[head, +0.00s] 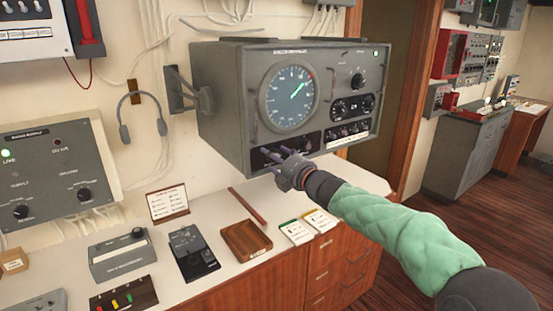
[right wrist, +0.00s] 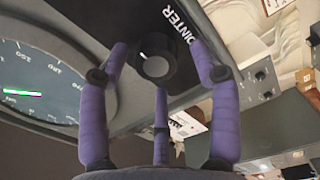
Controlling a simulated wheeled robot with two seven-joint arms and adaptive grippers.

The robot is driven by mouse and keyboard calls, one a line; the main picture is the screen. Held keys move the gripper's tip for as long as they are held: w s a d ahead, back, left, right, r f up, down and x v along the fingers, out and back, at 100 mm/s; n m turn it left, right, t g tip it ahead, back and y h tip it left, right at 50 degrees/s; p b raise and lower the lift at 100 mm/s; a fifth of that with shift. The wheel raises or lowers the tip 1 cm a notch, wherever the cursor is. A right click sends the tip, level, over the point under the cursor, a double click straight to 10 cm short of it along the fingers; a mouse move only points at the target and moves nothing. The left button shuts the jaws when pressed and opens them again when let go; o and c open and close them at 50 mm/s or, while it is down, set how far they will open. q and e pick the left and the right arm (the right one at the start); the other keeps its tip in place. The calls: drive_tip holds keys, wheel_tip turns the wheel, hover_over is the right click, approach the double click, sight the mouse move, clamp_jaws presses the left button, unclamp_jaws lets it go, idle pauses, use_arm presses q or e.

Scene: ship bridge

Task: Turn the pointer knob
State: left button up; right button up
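The pointer knob (right wrist: 155,66) is a round black knob with a white index mark, beside lettering that reads "OINTER" in the right wrist view. It sits on the dark lower panel of a grey echo-sounder-like box (head: 222,100), below the round dial (head: 290,97). My right gripper (head: 275,152) is at that panel and hides the knob in the head view. In the right wrist view its three purple fingers (right wrist: 158,62) are spread around the knob, with visible gaps, holding nothing. My left gripper is in neither view.
Other knobs (head: 347,130) sit on the box's right side. The counter (head: 215,283) below holds a wooden tray (head: 246,240), a black handset-like device (head: 193,252) and cards (head: 296,231). A headset (head: 124,125) hangs on the wall at left.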

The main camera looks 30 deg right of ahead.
drive_tip(key=shift+d+f, duration=0.1)
drive_tip(key=shift+d, duration=0.05)
drive_tip(key=s, duration=1.2)
drive_tip(key=shift+d, duration=0.45)
drive_tip(key=w+m+y+p, duration=0.1)
drive_tip(key=w+m+p, duration=1.1)
drive_tip(key=p, duration=1.1)
drive_tip(key=shift+w+m, duration=0.15)
drive_tip(key=shift+m, duration=0.85)
